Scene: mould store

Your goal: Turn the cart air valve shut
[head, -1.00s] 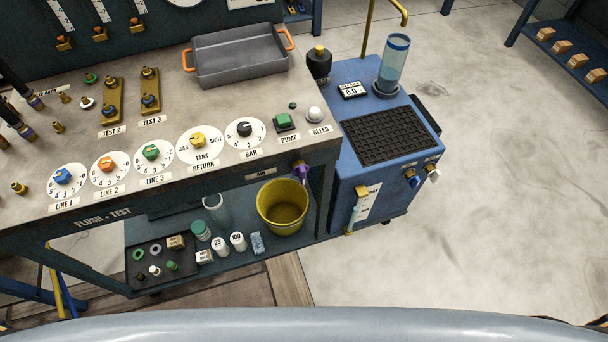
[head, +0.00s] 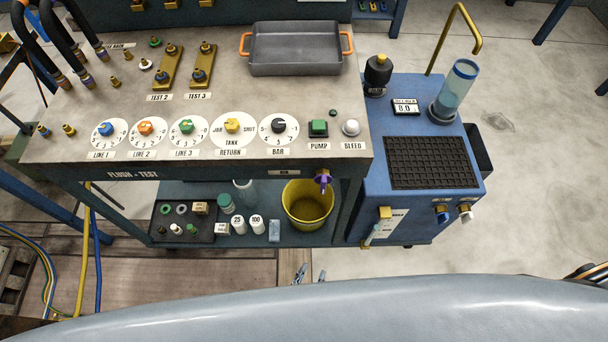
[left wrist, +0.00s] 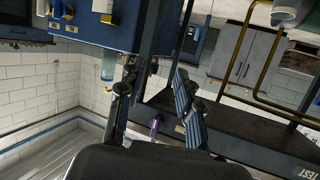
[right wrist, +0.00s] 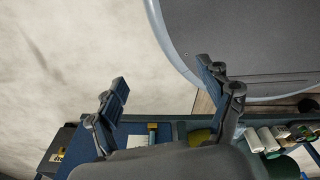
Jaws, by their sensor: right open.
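The blue cart (head: 410,210) stands at the right end of the bench. Its front carries a blue knob (head: 442,214) and a pale, brass-based knob (head: 465,212) side by side; their labels are too small to read, so I cannot tell which is the air valve.
A purple valve (head: 323,178) hangs under the bench edge, above a yellow bucket (head: 307,205) on the lower shelf. A row of dials lines the bench top (head: 215,100). A brass pipe (head: 455,35) rises behind the cart. The floor (head: 535,170) right of the cart is clear.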

